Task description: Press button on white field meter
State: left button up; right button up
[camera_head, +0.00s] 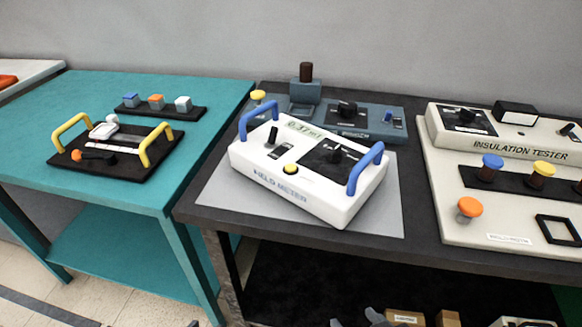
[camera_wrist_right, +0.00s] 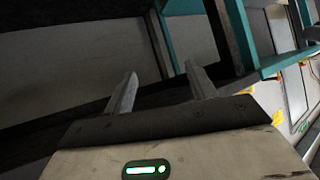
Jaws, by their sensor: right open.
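The white field meter (camera_head: 300,190) sits tilted across a grey mat (camera_head: 222,188) on the dark table. It has blue handles at both ends, a lit display (camera_head: 304,129), a small black switch (camera_head: 272,136) and a black dial panel (camera_head: 333,156). A yellow button (camera_head: 291,169) is on its top near the front edge. My right gripper (camera_head: 358,319) is at the bottom edge, below and in front of the table, well apart from the meter. In the right wrist view its two fingers (camera_wrist_right: 161,76) are spread and empty. Only a small grey tip, possibly my left gripper (camera_head: 193,323), shows at bottom left.
A blue-grey instrument (camera_head: 375,122) stands behind the meter. An insulation tester (camera_head: 500,140) and a panel with colored knobs (camera_head: 510,190) are on the right. A teal table (camera_head: 95,190) on the left holds a black tray with yellow handles (camera_head: 110,165). Small boxes (camera_head: 405,317) are on the shelf below.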

grip_shut()
dwell(1.8)
